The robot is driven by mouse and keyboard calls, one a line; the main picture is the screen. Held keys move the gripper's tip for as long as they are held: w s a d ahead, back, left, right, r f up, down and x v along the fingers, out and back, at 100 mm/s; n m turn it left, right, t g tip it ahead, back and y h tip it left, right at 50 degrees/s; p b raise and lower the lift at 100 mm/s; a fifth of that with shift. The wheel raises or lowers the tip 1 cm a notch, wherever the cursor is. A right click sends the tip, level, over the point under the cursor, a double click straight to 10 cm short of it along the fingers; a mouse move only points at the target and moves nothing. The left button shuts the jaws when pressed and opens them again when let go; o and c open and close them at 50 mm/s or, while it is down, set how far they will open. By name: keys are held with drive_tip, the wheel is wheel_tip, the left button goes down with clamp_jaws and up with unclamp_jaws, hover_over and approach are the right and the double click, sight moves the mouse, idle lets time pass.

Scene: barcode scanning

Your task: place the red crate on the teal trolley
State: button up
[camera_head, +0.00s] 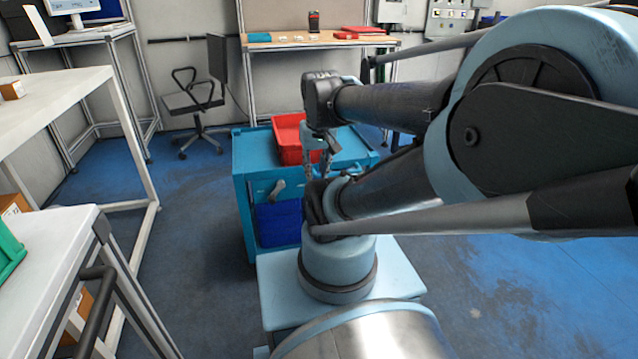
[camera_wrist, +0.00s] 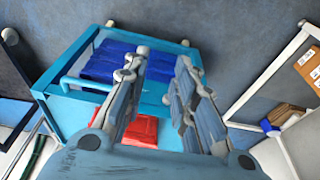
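The red crate (camera_head: 287,138) is on the top of the teal trolley (camera_head: 243,165), towards its back middle. My gripper (camera_head: 318,165) is at the crate's right front side, and my arm hides part of the crate. In the wrist view, my gripper (camera_wrist: 160,68) has its two fingers spread apart with nothing held between them. The red crate (camera_wrist: 142,129) shows partly behind the fingers, and the teal trolley (camera_wrist: 62,72) extends beyond them. I cannot tell whether a finger touches the crate.
A blue bin (camera_head: 278,224) sits in the trolley's lower part. White tables (camera_head: 62,98) stand at the left, with a green crate (camera_head: 8,248) on the nearer one. A chair (camera_head: 190,98) and a wooden-topped workbench (camera_head: 262,43) are behind. Floor left of the trolley is clear.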

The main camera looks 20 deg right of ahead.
drive_tip(key=s+f, duration=0.2)
drive_tip(key=s, duration=0.1)
drive_tip(key=shift+s+d+f, duration=0.1)
drive_tip(key=shift+s+f, duration=0.15)
drive_tip(key=shift+f, duration=0.05)
drive_tip(key=shift+w+f, duration=0.2)
drive_tip(key=shift+w, duration=0.2)
drive_tip(key=shift+s, duration=0.1)
